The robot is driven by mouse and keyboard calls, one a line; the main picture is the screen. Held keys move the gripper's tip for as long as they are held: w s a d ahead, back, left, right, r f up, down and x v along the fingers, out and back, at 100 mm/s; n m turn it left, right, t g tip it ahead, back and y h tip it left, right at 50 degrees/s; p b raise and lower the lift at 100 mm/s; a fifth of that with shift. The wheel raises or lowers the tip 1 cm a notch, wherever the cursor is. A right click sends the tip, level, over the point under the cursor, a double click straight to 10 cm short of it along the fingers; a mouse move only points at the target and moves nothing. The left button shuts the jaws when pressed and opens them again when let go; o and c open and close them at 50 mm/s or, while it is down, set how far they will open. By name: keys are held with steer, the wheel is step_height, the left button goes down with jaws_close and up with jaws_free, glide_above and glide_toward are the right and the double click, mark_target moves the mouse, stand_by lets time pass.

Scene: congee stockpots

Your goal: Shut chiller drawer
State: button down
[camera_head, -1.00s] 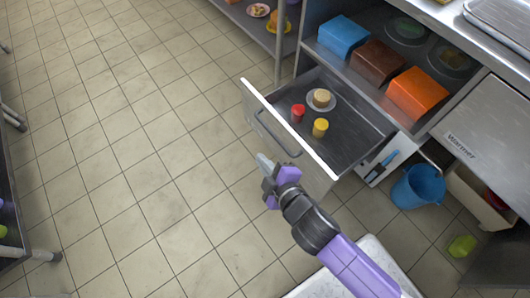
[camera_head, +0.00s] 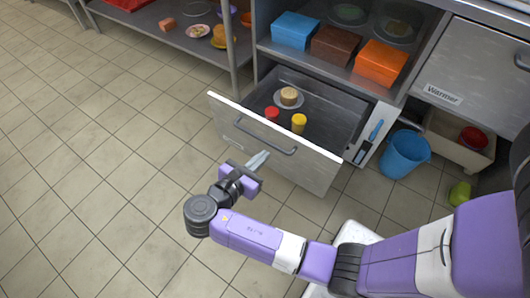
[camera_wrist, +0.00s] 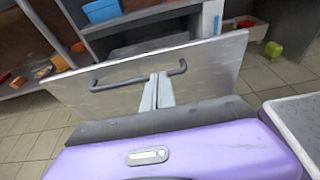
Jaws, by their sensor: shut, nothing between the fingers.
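The chiller drawer (camera_head: 308,166) is pulled out from the counter. It has a pale metal front and a dark bar handle (camera_head: 262,139). Inside the drawer are a red-topped jar (camera_head: 272,114), a yellow jar (camera_head: 298,123) and a plate with a round tan item (camera_head: 289,97). My gripper (camera_head: 259,159) is shut and empty, just in front of the drawer front, near the handle. In the wrist view the drawer front (camera_wrist: 210,62) fills the middle, and the closed fingertips (camera_wrist: 158,84) overlap the handle bar (camera_wrist: 112,85). I cannot tell whether they touch it.
Blue (camera_head: 295,31), brown (camera_head: 336,45) and orange (camera_head: 380,62) boxes sit on the shelf above the drawer. A blue bucket (camera_head: 404,154) stands on the floor to the right, below the warmer (camera_head: 470,72). The tiled floor (camera_head: 90,170) to the left is clear.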

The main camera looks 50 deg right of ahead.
mark_target(283, 138)
steer(key=b+x, duration=0.3)
steer(key=x, duration=0.6)
steer(key=shift+s+a+f+b, duration=0.1)
steer(key=shift+b, duration=0.2)
steer(key=shift+d+p, duration=0.3)
steer(key=shift+d, duration=0.05)
steer(key=w+d+p, duration=0.1)
steer(key=d+p, duration=0.2)
steer(key=d, duration=2.7)
steer(key=shift+d+p, duration=0.25)
steer(key=shift+p, duration=0.1)
